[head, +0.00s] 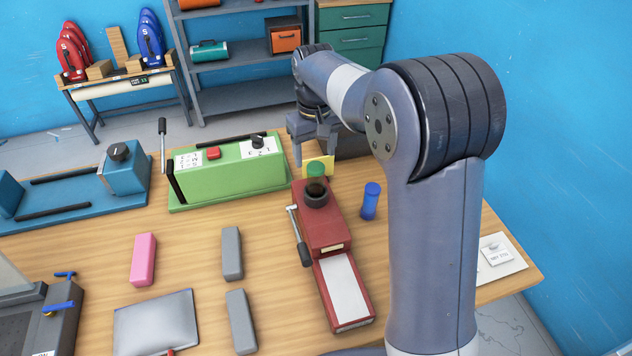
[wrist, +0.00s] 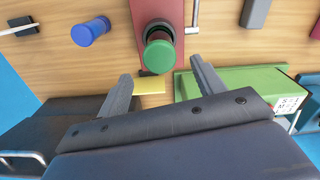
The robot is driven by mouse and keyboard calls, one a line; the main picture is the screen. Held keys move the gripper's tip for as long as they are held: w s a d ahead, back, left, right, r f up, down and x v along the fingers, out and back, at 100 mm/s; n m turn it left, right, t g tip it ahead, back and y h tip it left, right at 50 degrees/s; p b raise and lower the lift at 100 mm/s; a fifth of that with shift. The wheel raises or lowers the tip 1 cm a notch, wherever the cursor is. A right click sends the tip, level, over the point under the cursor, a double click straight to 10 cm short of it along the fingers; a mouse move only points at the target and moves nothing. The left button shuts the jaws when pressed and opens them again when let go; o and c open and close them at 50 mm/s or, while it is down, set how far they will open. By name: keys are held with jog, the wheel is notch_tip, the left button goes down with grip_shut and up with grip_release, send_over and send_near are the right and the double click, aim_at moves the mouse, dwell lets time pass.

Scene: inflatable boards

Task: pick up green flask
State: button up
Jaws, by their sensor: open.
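The green flask (head: 316,169) stands at the black ring of a red device on the wooden table; its green top faces up and the ring hides its lower part. In the wrist view its round green end (wrist: 159,57) shows just beyond the fingertips, roughly midway between them. My gripper (head: 314,158) is open and empty, just above and behind the flask in the head view. Its two fingers (wrist: 161,72) are spread wide in the wrist view, apart from the flask.
The red device (head: 322,232) has a side lever. A blue flask (head: 370,202) stands to its right. A green machine (head: 228,181) is close on the left, and a yellow piece (head: 322,160) lies behind. Grey blocks (head: 232,253) and a pink block (head: 143,259) lie further left.

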aim_at(315, 178)
jog(key=f, duration=0.3)
jog(key=f+p, duration=0.1)
jog(key=f, duration=0.2)
jog(key=f+p, duration=0.1)
jog(key=f, duration=0.1)
jog(key=shift+s+f, duration=0.25)
jog(key=shift+f, duration=0.15)
jog(key=shift+d, duration=0.1)
jog(key=shift+c, duration=0.5)
jog(key=c, duration=1.1)
